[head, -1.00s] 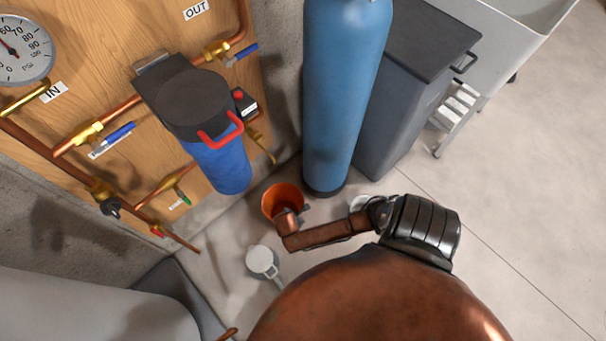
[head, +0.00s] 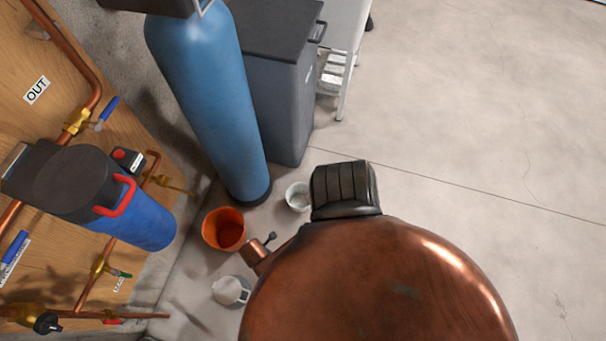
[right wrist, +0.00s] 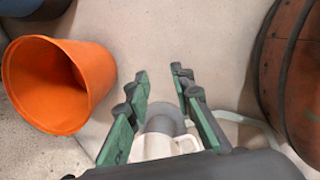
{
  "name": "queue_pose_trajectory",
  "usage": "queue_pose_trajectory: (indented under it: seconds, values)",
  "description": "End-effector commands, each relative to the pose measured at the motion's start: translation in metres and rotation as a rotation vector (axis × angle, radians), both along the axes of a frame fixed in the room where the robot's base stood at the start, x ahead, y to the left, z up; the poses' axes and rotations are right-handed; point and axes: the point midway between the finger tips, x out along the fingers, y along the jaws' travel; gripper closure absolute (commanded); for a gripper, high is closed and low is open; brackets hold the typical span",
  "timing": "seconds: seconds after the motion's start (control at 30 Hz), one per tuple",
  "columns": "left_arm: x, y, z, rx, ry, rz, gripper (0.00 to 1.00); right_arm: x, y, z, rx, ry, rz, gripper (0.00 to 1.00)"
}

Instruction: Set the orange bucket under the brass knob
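The orange bucket (head: 223,229) stands on the floor by the foot of the blue tank. In the right wrist view the orange bucket (right wrist: 60,85) is left of my right gripper (right wrist: 159,73), apart from it. The right gripper is open, its green-padded fingers empty; a white jug shows below and between them. In the head view only a small dark part of this gripper (head: 271,238) shows, right of the bucket. A brass-coloured outlet (head: 177,186) sticks out from the board above the bucket's left side; I cannot tell if it is the brass knob. My left gripper is not in view.
A white jug (head: 230,290) stands in front of the bucket, and a small white pail (head: 298,197) to its right. The blue tank (head: 210,100) and a grey bin (head: 275,80) stand behind. Pipes and a blue filter (head: 140,222) line the left. The floor at right is clear.

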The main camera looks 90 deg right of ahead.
Motion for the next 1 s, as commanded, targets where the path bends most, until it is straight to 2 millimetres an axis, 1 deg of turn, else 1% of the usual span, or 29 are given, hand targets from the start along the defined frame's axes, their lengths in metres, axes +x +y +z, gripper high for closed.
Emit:
queue_pose_trajectory:
  seconds: [0.03,0.1,0.17,0.2,0.3,0.43,0.53,0.63,1.0]
  values:
    - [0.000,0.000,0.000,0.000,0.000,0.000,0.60,-0.028,0.014,0.005,0.052,0.002,-0.105,0.78]
    - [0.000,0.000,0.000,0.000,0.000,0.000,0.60,-0.056,0.026,0.016,0.107,-0.003,-0.258,0.78]
    - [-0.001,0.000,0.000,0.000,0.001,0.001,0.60,-0.079,0.030,0.028,0.142,-0.006,-0.394,0.78]
    - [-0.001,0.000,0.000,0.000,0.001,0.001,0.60,-0.093,0.031,0.036,0.162,-0.010,-0.484,0.78]
    - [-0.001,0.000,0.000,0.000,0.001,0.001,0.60,-0.125,0.027,0.057,0.189,-0.021,-0.691,0.78]
    - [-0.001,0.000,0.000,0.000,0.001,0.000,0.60,-0.155,0.015,0.081,0.196,-0.036,-0.895,0.78]
    - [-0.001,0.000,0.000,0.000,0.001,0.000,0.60,-0.169,0.007,0.092,0.192,-0.047,-0.986,0.78]
    - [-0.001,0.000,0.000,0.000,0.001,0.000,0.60,-0.174,0.004,0.098,0.190,-0.052,-1.028,0.78]
    - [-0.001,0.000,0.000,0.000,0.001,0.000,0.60,-0.175,0.003,0.098,0.188,-0.052,-1.031,0.78]
